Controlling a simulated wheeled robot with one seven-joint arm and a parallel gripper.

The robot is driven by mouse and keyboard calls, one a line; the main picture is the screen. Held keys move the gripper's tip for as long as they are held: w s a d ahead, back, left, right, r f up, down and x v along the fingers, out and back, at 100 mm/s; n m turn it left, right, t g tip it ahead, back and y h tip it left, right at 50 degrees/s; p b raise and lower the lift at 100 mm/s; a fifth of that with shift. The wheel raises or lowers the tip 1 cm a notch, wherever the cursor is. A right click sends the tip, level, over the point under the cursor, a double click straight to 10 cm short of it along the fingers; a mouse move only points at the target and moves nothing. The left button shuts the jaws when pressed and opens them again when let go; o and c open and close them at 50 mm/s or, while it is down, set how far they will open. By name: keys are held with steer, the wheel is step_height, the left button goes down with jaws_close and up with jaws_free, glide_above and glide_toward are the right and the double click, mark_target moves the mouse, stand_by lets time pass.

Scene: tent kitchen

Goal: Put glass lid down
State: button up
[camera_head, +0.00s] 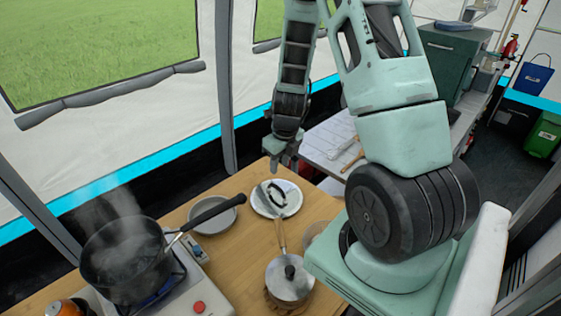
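A steaming dark pot (128,262) stands on a portable stove (195,281) at left. A grey pan (214,215) lies behind it. My arm hides the table's right side. Bare wood shows at the front (237,262).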

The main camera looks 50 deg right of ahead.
steer(key=s+a+r+n, duration=0.1)
steer(key=a+r+n, duration=0.2)
steer(key=a+n, duration=0.4)
steer(key=s+a+r+n+y, duration=0.1)
steer(key=a+r+n, duration=0.3)
steer(key=a+n, duration=0.3)
steer(key=s+a+r+n+y, duration=0.1)
steer(key=a+r+n, duration=0.3)
steer(key=a+n, duration=0.4)
steer(key=shift+a+g, duration=0.4)
steer(key=shift+a, duration=0.9)
steer(key=s+a+r+n, duration=0.3)
steer(key=s+a+n, duration=0.2)
steer(key=s+n, duration=0.3)
steer(key=s+a+r+n+g+h, duration=0.1)
steer(key=s+a+r+n, duration=0.2)
steer(key=n, duration=1.1)
steer(key=s+a, duration=0.2)
steer(key=s, duration=0.3)
steer(key=shift+a, duration=0.15)
